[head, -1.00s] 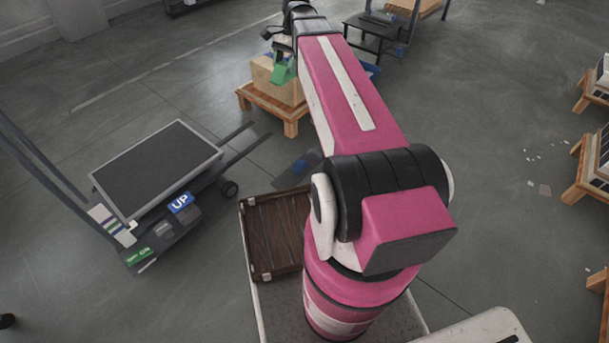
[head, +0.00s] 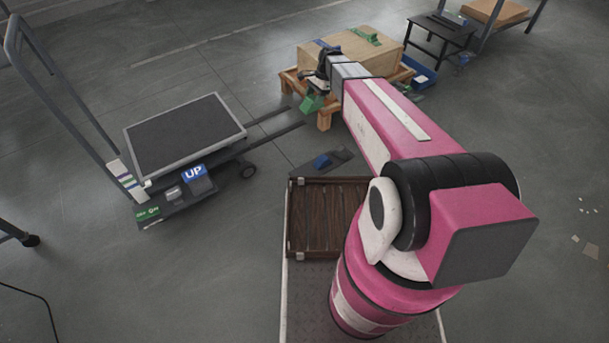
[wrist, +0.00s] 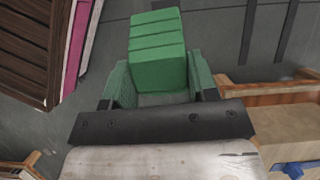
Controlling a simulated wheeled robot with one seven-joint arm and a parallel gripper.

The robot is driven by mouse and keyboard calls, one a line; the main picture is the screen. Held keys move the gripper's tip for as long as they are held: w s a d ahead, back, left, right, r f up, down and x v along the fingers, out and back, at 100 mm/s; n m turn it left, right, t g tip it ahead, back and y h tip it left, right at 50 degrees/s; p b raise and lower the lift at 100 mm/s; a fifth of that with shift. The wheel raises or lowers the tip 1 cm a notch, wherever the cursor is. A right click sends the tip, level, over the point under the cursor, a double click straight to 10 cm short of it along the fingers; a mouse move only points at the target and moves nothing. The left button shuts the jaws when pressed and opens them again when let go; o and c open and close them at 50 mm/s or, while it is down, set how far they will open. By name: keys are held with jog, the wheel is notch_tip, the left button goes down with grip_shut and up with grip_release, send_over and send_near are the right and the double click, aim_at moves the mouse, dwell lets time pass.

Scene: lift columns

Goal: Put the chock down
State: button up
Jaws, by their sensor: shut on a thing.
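The chock (wrist: 158,52) is a green ridged block between my gripper's fingers in the wrist view. In the head view, the chock (head: 311,104) is a small green shape at the end of my arm. My gripper (wrist: 160,82) is shut on it, with a finger at each side. In the head view, my gripper (head: 317,88) is in front of the left part of a boxed pallet. I cannot tell whether the chock touches the floor.
A large carton (head: 335,58) with a green piece (head: 366,34) on top stands on a wooden pallet (head: 324,120). A lift trolley (head: 185,132) stands left.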

jog(key=w+a+x, duration=0.1)
jog(key=w+x, duration=0.1)
jog(key=x, duration=1.6)
jog(key=w+a+x, duration=0.1)
jog(key=w+x, duration=0.1)
jog(key=x, duration=1.7)
jog(key=shift+m, duration=0.3)
jog(key=w+d+f, duration=0.1)
jog(key=d+f, duration=0.1)
jog(key=d, duration=0.1)
jog(key=w+d+f, duration=0.1)
jog(key=d+f, duration=0.1)
jog(key=d, duration=0.2)
jog(key=w+d+f, duration=0.1)
jog(key=d+f, duration=0.2)
jog(key=shift+w+d, duration=0.1)
jog(key=shift+d, duration=0.3)
jog(key=shift+d+f, duration=0.15)
jog(key=shift+f, duration=1.9)
jog(key=shift+f, duration=0.2)
jog(key=o, duration=1.1)
jog(key=shift+r, duration=0.15)
